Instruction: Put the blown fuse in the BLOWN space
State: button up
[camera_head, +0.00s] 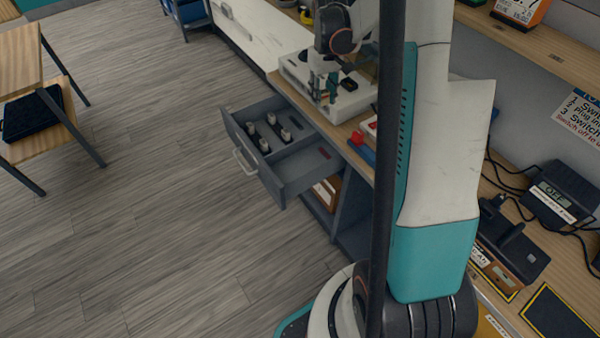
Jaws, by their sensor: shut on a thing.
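My gripper (325,88) has teal fingers and points down over a white block-like unit (294,72) on the bench. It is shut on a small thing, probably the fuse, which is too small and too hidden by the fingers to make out. An open grey drawer (240,137) juts out below the bench, to the left of and below my gripper. Several small pale-topped fuses (271,119) stand in its far left part. Its near right compartment (300,168) looks empty and has a small dark red label (325,153), too small to read.
A red-and-blue item (360,145) lies on the bench near the drawer. A charger with an OFF display (562,190) and cables are at the right. A wooden table (20,62) stands at the far left. The floor before the drawer is clear.

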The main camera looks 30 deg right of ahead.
jog(key=n+b, duration=0.1)
jog(key=n, duration=0.1)
send_over(298, 170)
notch_tip(298, 170, down, 9)
notch_tip(298, 170, down, 14)
jog(key=b, duration=0.5)
jog(key=shift+w+f, duration=0.1)
jog(key=shift+f, duration=0.15)
jog(key=shift+f+b, duration=1.15)
jog(key=shift+f, duration=1.4)
jog(key=shift+r, duration=0.1)
jog(key=o, duration=1.1)
jog(key=shift+o, duration=0.2)
notch_tip(298, 170, up, 12)
jog(key=p, duration=0.4)
jog(key=shift+p, duration=0.3)
